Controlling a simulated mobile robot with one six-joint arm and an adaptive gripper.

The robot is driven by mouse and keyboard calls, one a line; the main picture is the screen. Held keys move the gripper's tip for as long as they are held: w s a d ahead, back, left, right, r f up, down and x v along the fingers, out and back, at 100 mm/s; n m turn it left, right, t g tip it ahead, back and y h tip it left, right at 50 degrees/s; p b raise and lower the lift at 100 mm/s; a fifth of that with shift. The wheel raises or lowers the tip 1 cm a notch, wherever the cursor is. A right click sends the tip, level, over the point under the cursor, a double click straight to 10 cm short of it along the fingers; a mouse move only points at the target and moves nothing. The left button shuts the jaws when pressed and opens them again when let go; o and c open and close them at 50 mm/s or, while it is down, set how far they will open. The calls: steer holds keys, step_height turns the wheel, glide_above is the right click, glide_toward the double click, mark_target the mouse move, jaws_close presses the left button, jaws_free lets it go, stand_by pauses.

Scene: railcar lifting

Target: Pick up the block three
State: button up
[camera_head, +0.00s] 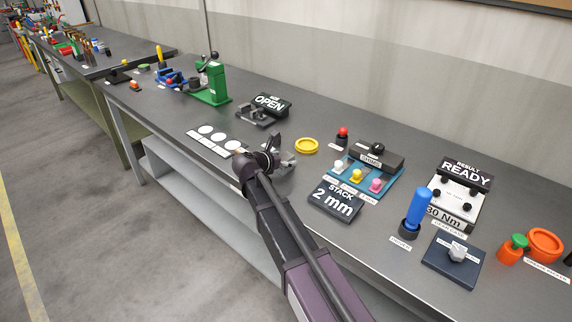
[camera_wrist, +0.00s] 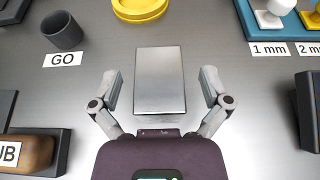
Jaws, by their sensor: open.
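A plain silver rectangular block (camera_wrist: 160,80) lies flat on the grey workbench in the wrist view. It bears no visible number, so I cannot tell from its face that it is block three. My gripper (camera_wrist: 160,92) is open, with one finger to the left and one to the right of the block. The fingers look apart from its sides, and nothing is held. In the head view my gripper (camera_head: 280,157) is low over the bench's front part, and the arm and fingers largely hide the block there.
A yellow ring (camera_head: 307,146) lies beyond the block. A dark cylinder (camera_wrist: 62,31) labelled GO stands at the left in the wrist view. The blue tray (camera_head: 389,187) with coloured knobs and the "STACK 2 mm" sign (camera_head: 334,202) are to the right. A white-circled strip (camera_head: 216,140) lies left.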

mark_target(285, 157)
jaws_close()
steer(key=shift+r, duration=0.15)
stand_by(0.4)
step_height(285, 157, up, 3)
steer(key=p, duration=0.3)
steer(key=s, duration=0.5)
steer(key=s+r+p, duration=0.1)
steer(key=s, duration=0.4)
steer(key=s+a+p, duration=0.1)
steer(key=s, duration=0.5)
steer(key=shift+r, duration=0.35)
